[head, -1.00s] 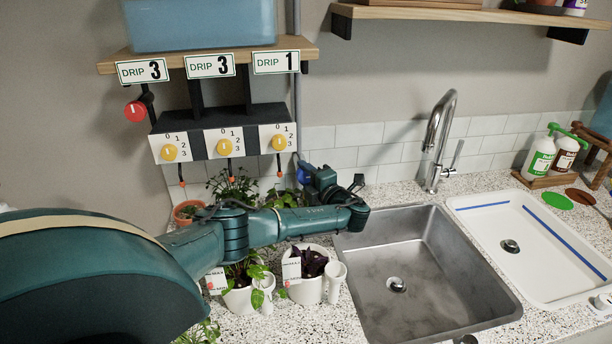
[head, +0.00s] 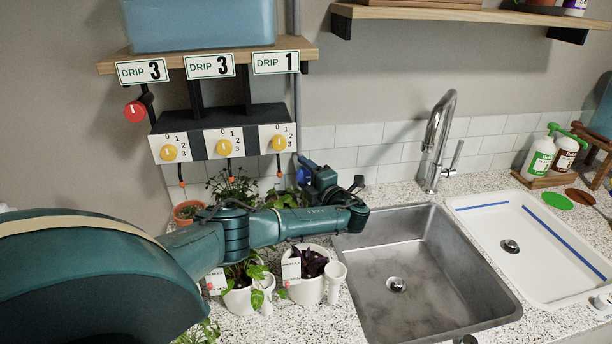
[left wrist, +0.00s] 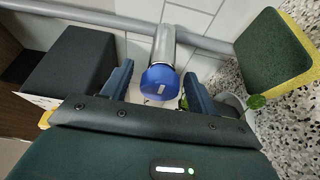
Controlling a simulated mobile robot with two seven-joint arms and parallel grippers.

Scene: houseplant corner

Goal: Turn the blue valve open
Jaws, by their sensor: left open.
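The blue valve (left wrist: 160,80) is a round blue knob on a grey pipe in the left wrist view. In the head view a small part of the valve (head: 302,176) shows, mostly hidden by my gripper. My left gripper (left wrist: 158,88) is open, with one finger on each side of the knob. A gap shows between the knob and each finger, so it is not clamped. In the head view my left gripper (head: 306,170) is at the wall behind the potted plants. My right gripper is not in view.
A drip panel (head: 240,115) with yellow dials and a red knob (head: 135,111) are on the wall to the left. Potted plants (head: 307,285) stand close under my left arm. A steel sink (head: 430,260) and faucet (head: 438,140) are to the right. A green-and-yellow sponge-like block (left wrist: 270,52) is near the gripper.

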